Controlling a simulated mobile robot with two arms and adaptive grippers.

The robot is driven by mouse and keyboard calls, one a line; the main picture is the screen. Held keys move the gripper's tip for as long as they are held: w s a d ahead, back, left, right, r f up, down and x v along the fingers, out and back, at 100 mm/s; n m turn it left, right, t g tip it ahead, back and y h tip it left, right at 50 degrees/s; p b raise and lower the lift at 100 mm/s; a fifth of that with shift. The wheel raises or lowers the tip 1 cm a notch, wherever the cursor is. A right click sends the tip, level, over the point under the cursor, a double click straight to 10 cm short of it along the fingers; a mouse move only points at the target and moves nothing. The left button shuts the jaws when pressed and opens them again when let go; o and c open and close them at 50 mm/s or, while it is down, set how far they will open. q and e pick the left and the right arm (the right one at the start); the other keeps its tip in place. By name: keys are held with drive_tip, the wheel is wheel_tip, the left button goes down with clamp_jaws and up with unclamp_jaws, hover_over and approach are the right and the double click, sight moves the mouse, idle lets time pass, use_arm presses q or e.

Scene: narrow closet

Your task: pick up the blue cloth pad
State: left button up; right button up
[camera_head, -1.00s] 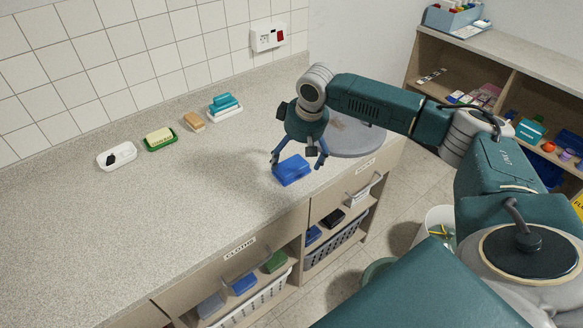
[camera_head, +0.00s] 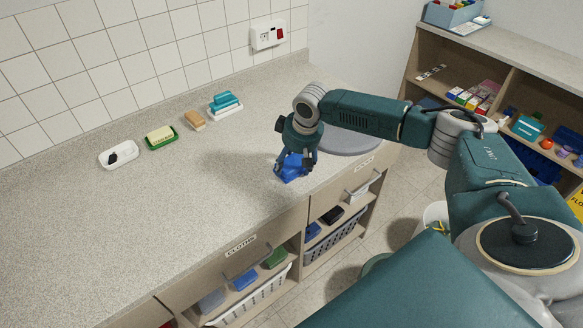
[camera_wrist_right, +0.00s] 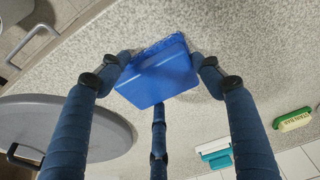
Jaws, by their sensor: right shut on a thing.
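My right gripper's fingers are closed around the pad. In the right wrist view the blue pad (camera_wrist_right: 158,75) sits between the fingertips, with two fingers at its sides and a third at its near edge. My left gripper is not in view.
A round grey lid (camera_head: 350,139) lies behind and right of my gripper. Drawers and shelves with baskets (camera_head: 335,240) are below the front edge.

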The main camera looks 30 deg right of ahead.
sight(292, 164)
drive_tip(key=shift+w+r, duration=0.1)
drive_tip(key=shift+r, duration=0.35)
wheel_tip(292, 164, up, 19)
drive_tip(key=b, duration=0.4)
drive_tip(key=shift+r, duration=0.1)
